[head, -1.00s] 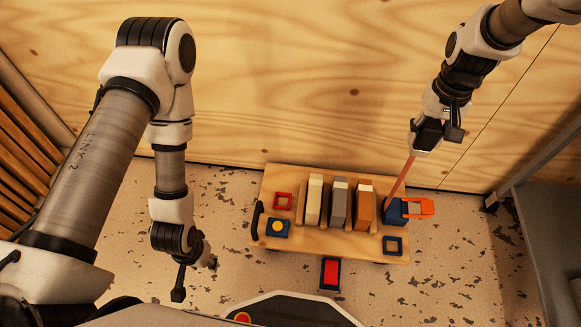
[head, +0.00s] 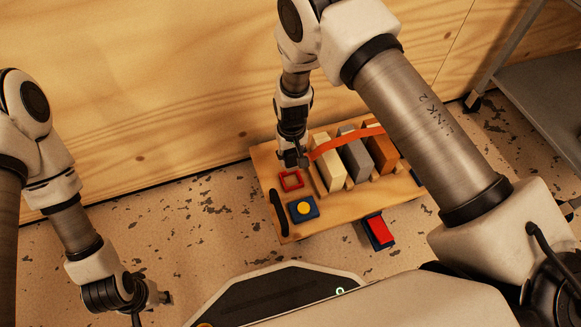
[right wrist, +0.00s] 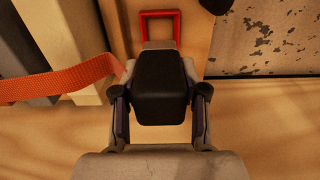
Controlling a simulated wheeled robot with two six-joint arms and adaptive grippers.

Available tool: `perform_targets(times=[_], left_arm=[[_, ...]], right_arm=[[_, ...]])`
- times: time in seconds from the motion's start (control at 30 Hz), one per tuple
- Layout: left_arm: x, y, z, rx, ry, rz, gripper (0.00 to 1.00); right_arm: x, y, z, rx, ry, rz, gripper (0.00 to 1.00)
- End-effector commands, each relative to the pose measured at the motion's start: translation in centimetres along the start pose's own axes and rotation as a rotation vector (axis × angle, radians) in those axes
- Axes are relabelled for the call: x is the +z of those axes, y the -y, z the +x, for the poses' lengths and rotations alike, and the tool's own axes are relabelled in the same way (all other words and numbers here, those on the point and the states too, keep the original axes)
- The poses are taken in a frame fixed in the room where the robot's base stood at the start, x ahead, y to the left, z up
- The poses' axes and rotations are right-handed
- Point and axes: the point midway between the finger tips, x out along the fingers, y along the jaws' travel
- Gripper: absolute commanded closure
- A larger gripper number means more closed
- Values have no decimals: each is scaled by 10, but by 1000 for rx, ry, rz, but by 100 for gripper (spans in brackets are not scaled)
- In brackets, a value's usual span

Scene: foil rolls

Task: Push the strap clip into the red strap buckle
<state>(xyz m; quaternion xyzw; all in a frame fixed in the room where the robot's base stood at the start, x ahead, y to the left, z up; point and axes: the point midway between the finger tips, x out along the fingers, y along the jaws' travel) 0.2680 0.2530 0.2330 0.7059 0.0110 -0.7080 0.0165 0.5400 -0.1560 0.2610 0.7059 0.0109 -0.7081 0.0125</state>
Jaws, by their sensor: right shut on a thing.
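My right gripper (head: 293,158) is shut on the strap clip (right wrist: 161,88), a black block with a grey tip, in the right wrist view. The orange strap (head: 345,141) runs from it over the blocks to the right; it also shows in the right wrist view (right wrist: 60,82). The red strap buckle (head: 291,181), an open square frame, sits on the wooden cart's left end. In the right wrist view the buckle (right wrist: 177,25) lies just beyond the clip's tip. Whether they touch is unclear. My left gripper (head: 152,300) is low at the left, away from the cart; its fingers are unclear.
The wooden cart (head: 277,215) carries a cream block (head: 326,168), a grey block (head: 355,160) and an orange-brown block (head: 381,152). A blue piece with a yellow button (head: 302,208) is near the buckle. A red-topped box (head: 380,230) is at the front edge. A plywood wall (head: 130,100) stands behind.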

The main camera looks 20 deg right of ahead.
Motion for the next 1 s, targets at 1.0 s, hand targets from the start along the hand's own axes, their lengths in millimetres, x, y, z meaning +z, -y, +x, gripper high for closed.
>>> perform_targets(times=[1.0], left_arm=[[-3, 1, 51, -1, -6, -9, 60]], right_arm=[[1, 1, 61, 0, -1, -1, 94]])
